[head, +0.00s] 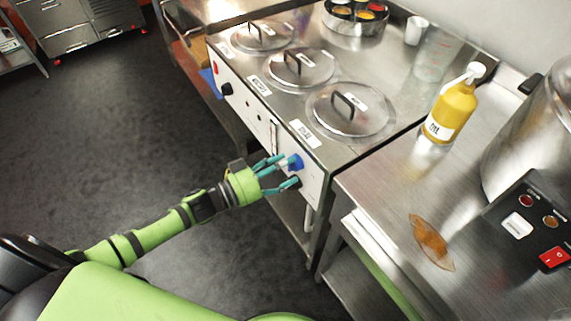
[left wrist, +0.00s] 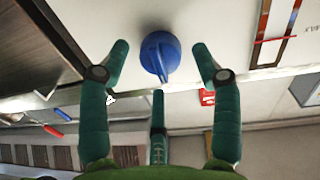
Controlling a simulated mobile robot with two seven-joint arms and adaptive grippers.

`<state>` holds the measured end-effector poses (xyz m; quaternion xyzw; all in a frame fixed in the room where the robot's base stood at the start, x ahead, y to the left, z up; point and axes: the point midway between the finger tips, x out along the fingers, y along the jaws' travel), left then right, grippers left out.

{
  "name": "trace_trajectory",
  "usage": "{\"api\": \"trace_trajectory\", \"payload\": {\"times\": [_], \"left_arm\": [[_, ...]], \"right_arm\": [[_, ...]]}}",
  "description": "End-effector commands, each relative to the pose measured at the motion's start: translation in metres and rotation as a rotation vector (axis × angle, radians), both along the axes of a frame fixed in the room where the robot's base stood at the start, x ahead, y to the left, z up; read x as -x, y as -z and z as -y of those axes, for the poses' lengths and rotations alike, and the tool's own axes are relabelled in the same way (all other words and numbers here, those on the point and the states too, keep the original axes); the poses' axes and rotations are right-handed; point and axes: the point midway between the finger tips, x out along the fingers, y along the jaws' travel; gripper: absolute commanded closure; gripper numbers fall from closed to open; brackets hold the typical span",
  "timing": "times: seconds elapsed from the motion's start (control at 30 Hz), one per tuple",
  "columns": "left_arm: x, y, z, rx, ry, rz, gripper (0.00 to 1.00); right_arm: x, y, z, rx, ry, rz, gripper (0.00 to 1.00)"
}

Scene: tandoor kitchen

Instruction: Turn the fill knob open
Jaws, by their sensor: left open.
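The fill knob is a blue round knob (head: 296,162) with a raised grip, on the white front panel of the steel counter unit, near its right end. In the left wrist view the blue knob (left wrist: 160,55) sits between and just beyond my spread fingertips. My left gripper (head: 279,172) is open in front of the panel, with its teal fingers pointing at the knob. In the left wrist view the fingers of my left gripper (left wrist: 160,75) stand on both sides of the knob, with gaps showing, and a third finger is below it. My right gripper is not in view.
The unit's top holds several lidded wells (head: 350,110) and a round spice tray (head: 355,17). A sight gauge (head: 274,136) is on the panel, left of the knob. A yellow bottle (head: 451,108) stands on the steel table at right. The dark floor (head: 100,130) at left is clear.

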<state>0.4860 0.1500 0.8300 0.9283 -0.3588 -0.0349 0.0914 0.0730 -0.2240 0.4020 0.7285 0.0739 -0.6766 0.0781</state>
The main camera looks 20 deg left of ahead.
Motion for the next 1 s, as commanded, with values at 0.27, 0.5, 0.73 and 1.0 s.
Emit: {"api": "trace_trajectory", "payload": {"times": [0.27,0.5,0.73,1.0], "left_arm": [[-0.005,0.001,0.005,-0.001,0.000,-0.001,0.36],[-0.005,0.000,0.004,0.000,-0.001,0.000,0.92],[-0.006,-0.001,0.004,-0.002,-0.001,0.006,0.92],[-0.006,-0.004,0.004,-0.062,-0.001,0.057,0.92]], "right_arm": [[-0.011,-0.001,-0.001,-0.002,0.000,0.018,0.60],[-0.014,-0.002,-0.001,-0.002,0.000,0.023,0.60],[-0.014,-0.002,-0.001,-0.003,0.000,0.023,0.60],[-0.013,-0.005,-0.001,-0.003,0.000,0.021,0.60]]}}
